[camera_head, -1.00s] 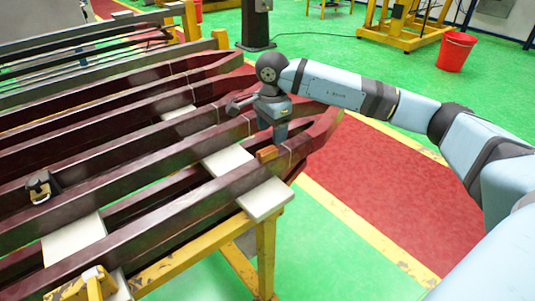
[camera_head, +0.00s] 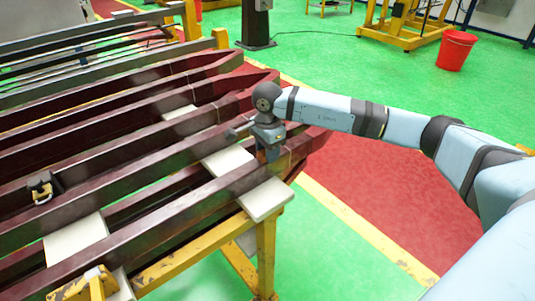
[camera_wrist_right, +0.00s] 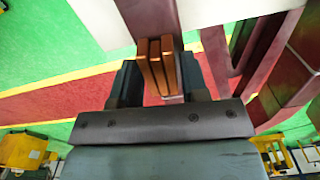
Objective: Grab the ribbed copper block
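The ribbed copper block (camera_wrist_right: 160,66) shows in the right wrist view as upright orange-brown ribs on the end of a dark red beam. My right gripper (camera_wrist_right: 160,84) is open, with one dark finger on each side of the block. Whether the fingers touch it I cannot tell. In the head view my right gripper (camera_head: 268,151) points down at the front beam, and the block is mostly hidden by it. My left gripper is in neither view.
Long dark red beams (camera_head: 150,205) lie side by side on a yellow stand (camera_head: 265,245) with pale boards (camera_head: 265,200) between them. A small black-and-brass object (camera_head: 42,188) sits on a beam at left. A red bucket (camera_head: 455,50) stands far right.

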